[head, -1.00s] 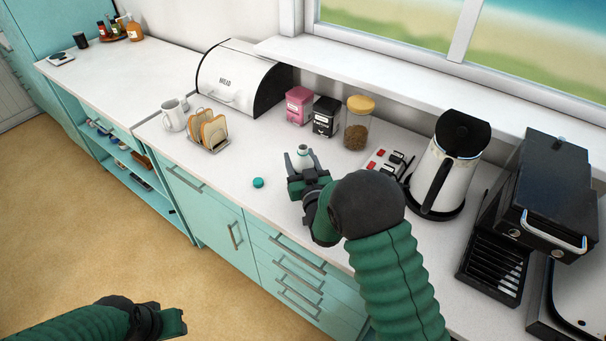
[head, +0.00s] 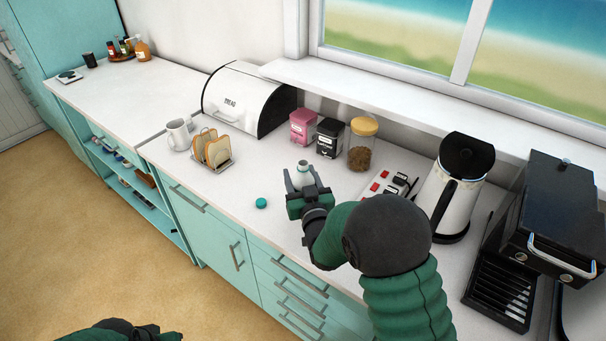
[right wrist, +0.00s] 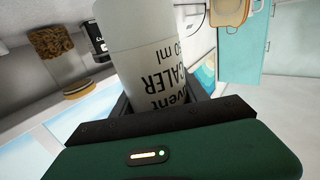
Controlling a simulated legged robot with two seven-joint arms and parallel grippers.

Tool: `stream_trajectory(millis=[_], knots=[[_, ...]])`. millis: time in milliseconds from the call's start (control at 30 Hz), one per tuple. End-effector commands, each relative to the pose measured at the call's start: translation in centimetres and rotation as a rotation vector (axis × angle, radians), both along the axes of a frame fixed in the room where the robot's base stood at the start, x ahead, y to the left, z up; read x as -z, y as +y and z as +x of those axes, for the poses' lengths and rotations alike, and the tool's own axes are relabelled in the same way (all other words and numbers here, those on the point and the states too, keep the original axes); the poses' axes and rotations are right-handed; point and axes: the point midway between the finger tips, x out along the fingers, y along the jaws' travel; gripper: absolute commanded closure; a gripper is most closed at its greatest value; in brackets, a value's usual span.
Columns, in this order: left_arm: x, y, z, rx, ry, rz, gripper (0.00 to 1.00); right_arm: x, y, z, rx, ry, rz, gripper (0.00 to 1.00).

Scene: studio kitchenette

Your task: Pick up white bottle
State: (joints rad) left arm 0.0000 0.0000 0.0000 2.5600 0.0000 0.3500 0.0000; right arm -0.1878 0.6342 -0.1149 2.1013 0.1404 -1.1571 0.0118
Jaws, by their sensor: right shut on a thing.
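The white bottle (head: 303,173) is at my right gripper (head: 302,182) over the middle of the white counter in the head view. In the right wrist view the bottle (right wrist: 158,60) fills the space between the fingers, with black lettering including "CALER" on its side. My right gripper is shut on it; its lower part is partly hidden by the gripper in the head view. I cannot tell whether its base touches the counter. My left gripper (head: 160,334) shows only in part at the bottom left edge, away from the counter, and its fingers are unclear.
A teal cap (head: 261,203) lies left of the gripper. A toast rack (head: 213,150), mug (head: 179,134) and bread box (head: 245,98) stand to the left. Pink and black tins (head: 329,138), a jar (head: 361,146), a red-switched strip (head: 383,184) and kettle (head: 455,190) stand behind and right.

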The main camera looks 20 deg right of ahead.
Motion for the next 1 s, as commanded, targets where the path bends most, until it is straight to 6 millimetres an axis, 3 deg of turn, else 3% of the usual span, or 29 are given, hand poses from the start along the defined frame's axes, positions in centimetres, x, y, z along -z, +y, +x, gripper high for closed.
stream_trajectory(millis=[600,1000], knots=[[1.0,0.0,0.0,0.0,0.0,0.0,0.64,-0.9,6.1,-7.6,-0.004,-0.002,0.001,0.96],[1.2,0.0,0.0,0.0,0.0,0.0,0.64,-1.2,8.0,-10.3,-0.002,-0.001,0.0,0.96]])
